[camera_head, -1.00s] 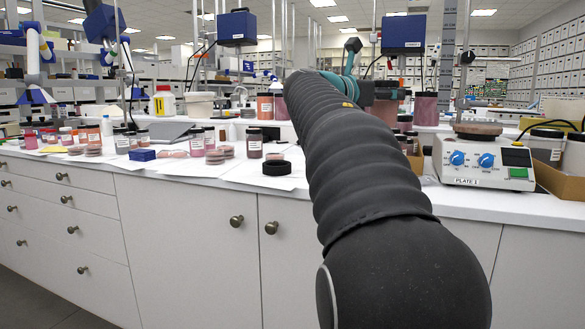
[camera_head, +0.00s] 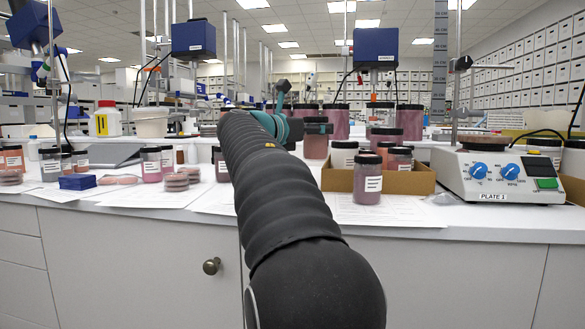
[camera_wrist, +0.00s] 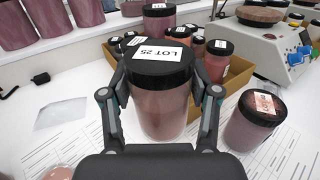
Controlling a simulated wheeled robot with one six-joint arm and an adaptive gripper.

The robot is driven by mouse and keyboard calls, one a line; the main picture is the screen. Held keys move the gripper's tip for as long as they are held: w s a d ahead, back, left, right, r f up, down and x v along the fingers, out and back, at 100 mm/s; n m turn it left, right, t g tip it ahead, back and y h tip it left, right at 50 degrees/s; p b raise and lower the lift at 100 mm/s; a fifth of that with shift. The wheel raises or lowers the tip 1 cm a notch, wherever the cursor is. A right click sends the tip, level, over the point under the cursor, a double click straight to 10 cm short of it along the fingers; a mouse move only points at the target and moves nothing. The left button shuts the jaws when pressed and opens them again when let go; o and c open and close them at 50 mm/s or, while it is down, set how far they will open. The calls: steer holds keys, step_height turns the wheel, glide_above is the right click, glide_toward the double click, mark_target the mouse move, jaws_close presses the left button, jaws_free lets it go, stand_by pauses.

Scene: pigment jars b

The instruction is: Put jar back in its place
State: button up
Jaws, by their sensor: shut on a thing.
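My gripper (camera_wrist: 160,96) is shut on a large jar (camera_wrist: 160,108) of dull pink pigment with a black lid and a white "LOT 25" label on top. The jar is upright between the two fingers. In the head view the held jar (camera_head: 315,146) shows past the end of my arm, left of an open cardboard tray (camera_head: 410,182). The tray also shows in the wrist view (camera_wrist: 240,88), behind and right of the held jar, with several smaller jars in it. Whether the held jar touches anything below is hidden.
A labelled pink jar (camera_head: 367,183) stands on papers before the tray; it also shows at right in the wrist view (camera_wrist: 255,122). A hotplate (camera_head: 500,178) marked "PLATE 1" stands right. Large jars (camera_head: 335,122) line the back.

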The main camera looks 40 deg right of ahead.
steer(key=shift+w+a+f+b, duration=0.1)
steer(key=shift+w+f+b, duration=0.25)
steer(key=shift+w+f, duration=0.9)
steer(key=shift+w+a+f+b, duration=0.15)
steer(key=shift+w+f+b, duration=0.15)
steer(key=shift+w+f, duration=0.9)
steer(key=shift+w+a+f+b, duration=0.1)
steer(key=shift+w+f+b, duration=0.25)
steer(key=shift+w+f, duration=0.9)
steer(key=shift+s+f, duration=0.4)
